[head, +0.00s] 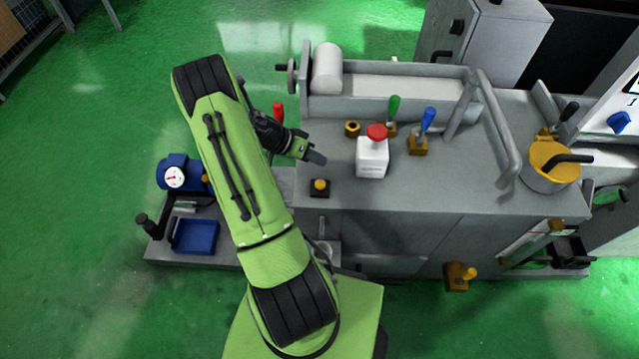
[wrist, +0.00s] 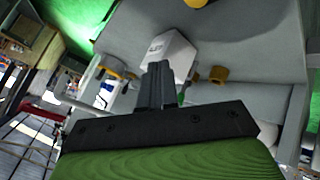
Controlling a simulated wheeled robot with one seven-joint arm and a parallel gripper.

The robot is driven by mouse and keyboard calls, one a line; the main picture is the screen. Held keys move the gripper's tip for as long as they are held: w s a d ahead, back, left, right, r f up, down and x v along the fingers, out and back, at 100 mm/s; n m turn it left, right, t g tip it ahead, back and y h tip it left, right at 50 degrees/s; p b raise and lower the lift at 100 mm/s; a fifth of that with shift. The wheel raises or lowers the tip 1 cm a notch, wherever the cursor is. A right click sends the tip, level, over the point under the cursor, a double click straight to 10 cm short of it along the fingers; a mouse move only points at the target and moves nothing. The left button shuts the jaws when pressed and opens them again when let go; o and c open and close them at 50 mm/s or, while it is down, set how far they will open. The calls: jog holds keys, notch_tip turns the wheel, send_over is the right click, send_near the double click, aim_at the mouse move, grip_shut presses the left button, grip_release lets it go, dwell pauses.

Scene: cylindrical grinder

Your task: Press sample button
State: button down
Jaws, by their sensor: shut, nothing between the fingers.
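No readable label in view says which control is the sample button. A white box with a red push button on top (head: 376,133) stands on the grey machine top. The box (wrist: 172,50) also shows in the wrist view, just beyond my fingers, with small unreadable print on its face. A yellow button on a black base (head: 320,186) sits near the front left edge of the machine top. My gripper (head: 317,158) is shut and empty, left of the white box and above and behind the yellow button. The shut fingers (wrist: 155,83) show in the wrist view.
Behind the box stand a green lever (head: 393,108), a blue lever (head: 428,119) and a brass-coloured knob (head: 352,128). A yellow-lidded pot (head: 550,165) stands right.

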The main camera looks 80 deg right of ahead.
jog(key=b, duration=0.4)
send_over(316, 184)
notch_tip(316, 184, down, 7)
jog(key=shift+s+d+r, duration=0.1)
jog(key=shift+d, duration=0.05)
jog(key=shift+f+b, duration=0.3)
jog(key=shift+f, duration=0.15)
dwell(1.1)
jog(key=shift+f+b, duration=0.35)
jog(key=shift+b, duration=0.15)
jog(key=shift+f+b, duration=0.6)
dwell(0.5)
jog(key=shift+r, duration=0.15)
jog(key=shift+r+p, duration=0.5)
jog(key=shift+r, duration=0.4)
jog(key=shift+r+p, duration=1.4)
jog(key=shift+r, duration=1.1)
